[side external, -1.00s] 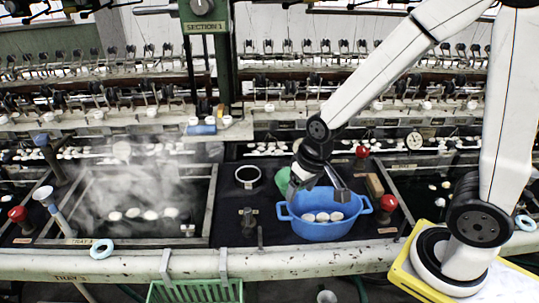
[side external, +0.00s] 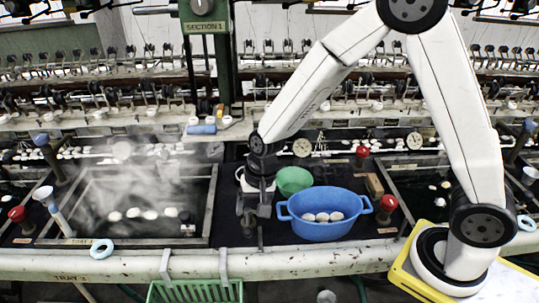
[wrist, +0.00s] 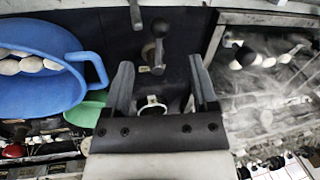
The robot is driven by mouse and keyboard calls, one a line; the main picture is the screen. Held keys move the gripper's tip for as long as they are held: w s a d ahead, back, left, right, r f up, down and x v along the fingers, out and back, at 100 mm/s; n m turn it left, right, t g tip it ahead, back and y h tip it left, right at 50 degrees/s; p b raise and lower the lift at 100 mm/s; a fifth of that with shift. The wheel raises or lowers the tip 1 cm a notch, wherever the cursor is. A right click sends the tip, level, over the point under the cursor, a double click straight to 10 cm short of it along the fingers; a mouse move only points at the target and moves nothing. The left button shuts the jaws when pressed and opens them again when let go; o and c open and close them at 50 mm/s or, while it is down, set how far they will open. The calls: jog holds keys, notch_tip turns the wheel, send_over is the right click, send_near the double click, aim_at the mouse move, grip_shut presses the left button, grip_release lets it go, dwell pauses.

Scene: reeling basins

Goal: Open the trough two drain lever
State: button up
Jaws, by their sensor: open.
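A dark metal lever (wrist: 158,30) with a rounded knob stands on the black panel between the steaming trough (side external: 209,215) and the blue basin. In the wrist view it is just beyond my fingertips, roughly in line with the gap between them. My gripper (side external: 249,222) points down over this spot in the side view and largely hides the lever there. The jaws are apart and empty in the wrist view (wrist: 163,75). A grey bar end (wrist: 135,15) shows at the top of the wrist view. I cannot read which trough the lever serves.
The blue oval basin (side external: 325,231) with white cocoons stands right of my gripper, with a green bowl (side external: 294,181) behind it. A white-rimmed round cup (wrist: 152,108) is near my gripper. Red knobs (side external: 388,203) and a wooden block (side external: 374,186) stand further right.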

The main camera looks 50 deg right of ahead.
aim_at(248, 228)
jog(key=shift+w+a+f, duration=0.15)
jog(key=shift+a+f, duration=0.05)
jog(key=shift+f, duration=1)
jog(key=shift+w+a+f, duration=0.1)
jog(key=shift+a+f, duration=0.1)
jog(key=shift+f, duration=1.05)
jog(key=shift+w+a+f, duration=0.15)
jog(key=shift+a+f, duration=0.05)
jog(key=shift+f, duration=1)
grip_shut()
